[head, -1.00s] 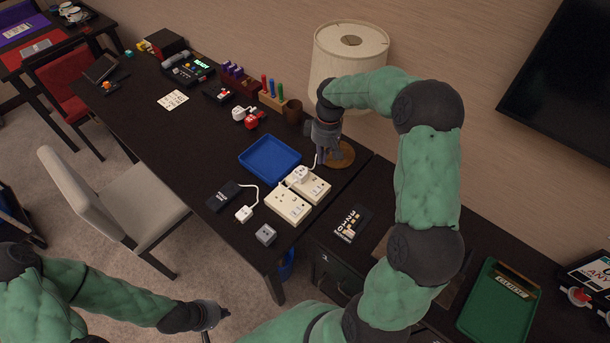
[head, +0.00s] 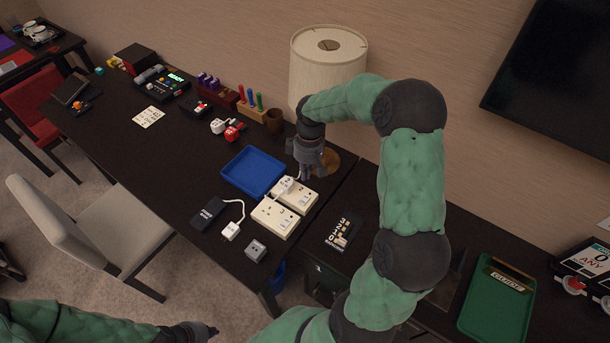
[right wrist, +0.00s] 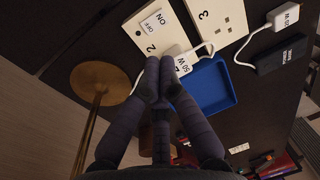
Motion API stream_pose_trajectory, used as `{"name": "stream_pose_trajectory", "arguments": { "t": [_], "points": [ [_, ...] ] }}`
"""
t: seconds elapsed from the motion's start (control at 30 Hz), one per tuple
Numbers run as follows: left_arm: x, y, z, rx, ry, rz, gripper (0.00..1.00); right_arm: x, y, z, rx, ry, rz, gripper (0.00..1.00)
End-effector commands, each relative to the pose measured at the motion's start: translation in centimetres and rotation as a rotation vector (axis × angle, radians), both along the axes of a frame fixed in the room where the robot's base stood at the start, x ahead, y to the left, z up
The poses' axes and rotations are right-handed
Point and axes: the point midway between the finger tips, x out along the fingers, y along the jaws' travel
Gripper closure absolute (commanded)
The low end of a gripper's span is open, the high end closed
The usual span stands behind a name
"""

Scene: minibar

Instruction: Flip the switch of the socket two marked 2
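Socket two (head: 299,196) is a cream block on the dark table; in the right wrist view socket two (right wrist: 146,38) shows its "2" and a switch (right wrist: 154,22) labelled ON and OFF. A white 50 W plug (right wrist: 184,66) sits at its near end, with a white cable. My right gripper (head: 311,176) points down just behind the socket. In the right wrist view its fingertips (right wrist: 158,66) are together, close beside the plug; contact is unclear. My left gripper (head: 208,331) is low at the bottom edge, far from the sockets, its fingers unclear.
Socket three (head: 272,217) adjoins socket two. A blue tray (head: 232,177), a power bank (head: 208,213), a loose white plug (head: 230,231) and a grey cube (head: 255,250) lie nearby. The lamp (head: 325,75) stands behind my right gripper.

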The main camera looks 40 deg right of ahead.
Motion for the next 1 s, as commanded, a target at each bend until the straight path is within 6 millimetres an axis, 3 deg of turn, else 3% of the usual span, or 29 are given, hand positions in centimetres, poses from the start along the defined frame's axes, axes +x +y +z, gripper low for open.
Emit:
{"name": "stream_pose_trajectory", "arguments": {
  "t": [0.2, 0.5, 0.7, 1.0],
  "points": [
    [0.0, 0.0, -1.4, 0.000, 0.000, 0.000, 1.00, -0.2, 0.5, -4.5, 0.001, 0.003, 0.000, 1.00],
    [0.0, 0.0, -2.8, 0.000, 0.000, 0.000, 1.00, -0.3, 1.1, -9.4, 0.001, 0.001, 0.000, 1.00],
    [0.0, 0.0, -3.3, 0.000, 0.000, 0.000, 1.00, -0.4, 1.3, -11.1, 0.000, 0.001, 0.001, 1.00],
    [0.0, 0.0, -3.3, 0.000, 0.000, 0.000, 1.00, -0.4, 1.3, -11.3, -0.001, 0.000, 0.000, 1.00]
  ]
}}
